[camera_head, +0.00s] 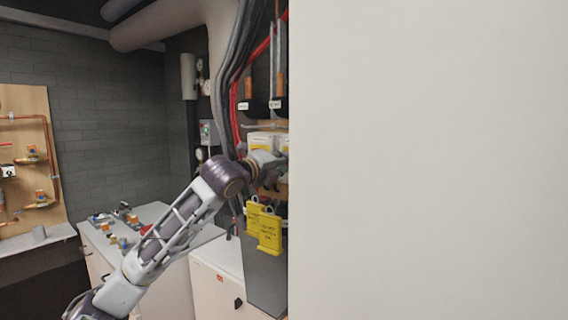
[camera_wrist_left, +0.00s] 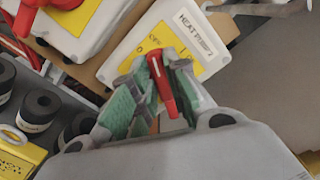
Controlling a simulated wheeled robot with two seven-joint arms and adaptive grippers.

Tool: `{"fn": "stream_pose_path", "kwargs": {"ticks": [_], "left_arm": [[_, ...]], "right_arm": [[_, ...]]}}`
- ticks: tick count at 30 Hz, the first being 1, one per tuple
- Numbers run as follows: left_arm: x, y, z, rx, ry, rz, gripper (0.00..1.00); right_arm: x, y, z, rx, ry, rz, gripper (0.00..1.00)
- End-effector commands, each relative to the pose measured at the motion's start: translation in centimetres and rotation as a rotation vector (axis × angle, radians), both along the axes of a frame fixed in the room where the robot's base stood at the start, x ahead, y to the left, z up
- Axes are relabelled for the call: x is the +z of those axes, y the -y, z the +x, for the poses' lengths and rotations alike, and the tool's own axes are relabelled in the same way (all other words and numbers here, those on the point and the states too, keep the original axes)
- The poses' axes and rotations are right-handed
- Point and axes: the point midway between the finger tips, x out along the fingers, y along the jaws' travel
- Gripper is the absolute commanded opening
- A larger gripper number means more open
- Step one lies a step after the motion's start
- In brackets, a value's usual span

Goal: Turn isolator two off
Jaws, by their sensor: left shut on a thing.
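A white isolator box with a yellow plate (camera_wrist_left: 199,72) and a label reading "HEAT PUMP" plus an unclear ending fills the upper middle of the left wrist view. Its red handle (camera_wrist_left: 163,85) stands between the green-padded fingers of my left gripper (camera_wrist_left: 153,78). The gripper is shut on this handle, and its pads cover part of the plate. In the head view my left gripper (camera_head: 272,167) reaches the yellow-and-white boxes (camera_head: 261,140) beside the large pale panel. A second isolator box (camera_wrist_left: 88,28) with a red handle (camera_wrist_left: 29,17) is at upper left. My right gripper is not in view.
A large pale panel (camera_head: 430,160) blocks the right half of the head view. A white cabinet (camera_head: 155,225) carrying small parts stands behind my arm.

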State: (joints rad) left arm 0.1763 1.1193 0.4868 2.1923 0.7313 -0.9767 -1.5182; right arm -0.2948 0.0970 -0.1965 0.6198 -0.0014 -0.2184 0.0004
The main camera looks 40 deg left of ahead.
Motion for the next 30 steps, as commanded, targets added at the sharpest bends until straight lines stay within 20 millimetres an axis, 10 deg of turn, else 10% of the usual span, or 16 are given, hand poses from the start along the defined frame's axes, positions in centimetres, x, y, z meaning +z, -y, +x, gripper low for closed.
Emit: {"fn": "stream_pose_path", "kwargs": {"ticks": [30], "left_arm": [[-0.43,-0.04,0.03,0.0,0.052,-0.498,0.0]], "right_arm": [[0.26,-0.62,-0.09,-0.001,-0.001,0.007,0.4]]}}
